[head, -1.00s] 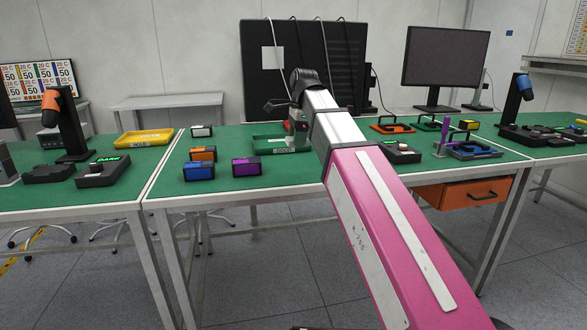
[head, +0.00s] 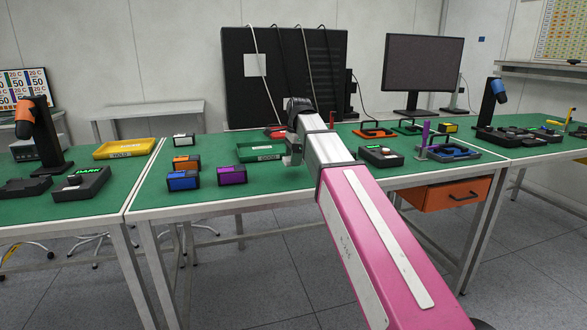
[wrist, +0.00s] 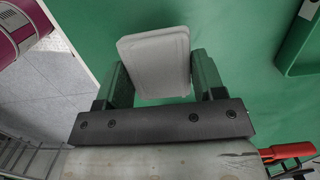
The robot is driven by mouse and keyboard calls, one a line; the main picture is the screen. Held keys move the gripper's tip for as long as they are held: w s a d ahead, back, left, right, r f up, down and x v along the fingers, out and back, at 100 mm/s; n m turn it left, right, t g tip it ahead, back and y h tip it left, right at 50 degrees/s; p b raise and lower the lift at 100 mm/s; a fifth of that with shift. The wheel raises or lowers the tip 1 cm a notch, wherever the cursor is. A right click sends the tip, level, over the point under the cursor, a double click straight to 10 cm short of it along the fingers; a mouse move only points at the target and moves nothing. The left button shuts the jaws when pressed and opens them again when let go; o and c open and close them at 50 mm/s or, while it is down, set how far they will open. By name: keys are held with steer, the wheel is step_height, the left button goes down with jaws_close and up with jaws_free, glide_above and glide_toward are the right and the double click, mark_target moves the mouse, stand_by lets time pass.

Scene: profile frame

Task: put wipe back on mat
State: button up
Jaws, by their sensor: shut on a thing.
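The wipe (wrist: 155,62) is a pale grey-white, flat rounded block in the wrist view. My gripper (wrist: 160,80) is shut on it, with a dark green finger at each side. The wipe is over the green mat (wrist: 235,40) that covers the bench top; I cannot tell whether it touches the mat. In the head view the mat (head: 290,188) spans the middle bench. My gripper (head: 291,152) is small there, just right of the green tray, and my arm hides part of the area behind it.
The green tray (head: 257,153) is close to my gripper. Purple (head: 231,175), blue (head: 183,180) and orange (head: 186,162) boxes stand left of it. A black device (head: 380,156) is to the right. A red-handled thing (wrist: 288,150) shows at the wrist view's lower right. Mat in front of the tray is clear.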

mark_target(294, 174)
steer(key=shift+f, duration=2.05)
steer(key=shift+f, duration=0.1)
steer(key=o, duration=0.9)
steer(key=r, duration=0.3)
steer(key=d+r, duration=0.1)
steer(key=r, duration=0.7)
steer(key=shift+w+d, duration=0.15)
steer(key=shift+w, duration=0.1)
steer(key=shift+r, duration=0.6)
